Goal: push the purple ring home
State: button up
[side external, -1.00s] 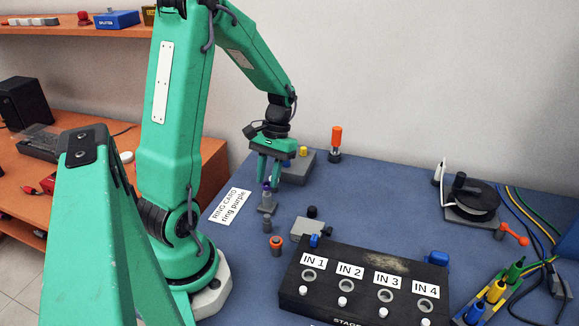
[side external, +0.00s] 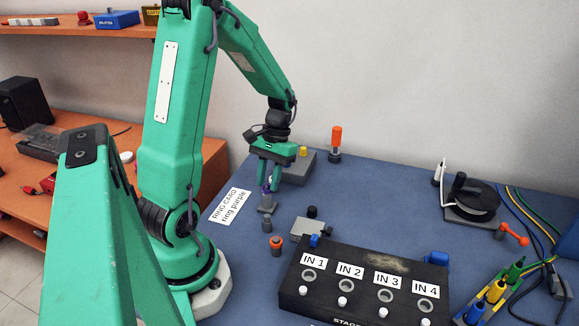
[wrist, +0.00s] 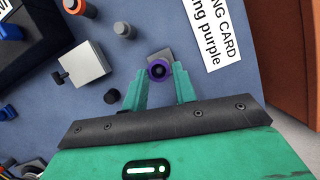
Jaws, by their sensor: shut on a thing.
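The purple ring (side external: 266,189) sits at the top of a small upright piece on a grey block (side external: 267,204) on the blue table. In the wrist view the purple ring (wrist: 158,70) is round with a dark centre, between and just beyond the fingertips. My gripper (side external: 269,183) points down and is shut on the purple ring; it also shows in the wrist view (wrist: 160,84). The fingers partly hide the ring in the side view. How far down the ring sits cannot be told. A card (side external: 230,206) reading "RING CARD ring purple" lies to the left.
A grey post (side external: 267,226) and an orange-topped piece (side external: 276,244) stand in front. A grey plate with dark knobs (side external: 306,228) lies to the right, before the black box (side external: 365,283) marked IN 1 to IN 4. A grey box with a yellow knob (side external: 300,168) is close behind my gripper.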

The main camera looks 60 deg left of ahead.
jog(key=shift+r, duration=1.1)
jog(key=shift+s, duration=0.1)
dwell(0.8)
jog(key=shift+f, duration=1.7)
dwell(0.4)
jog(key=o, duration=1)
jog(key=shift+o, duration=0.2)
jog(key=v, duration=0.8)
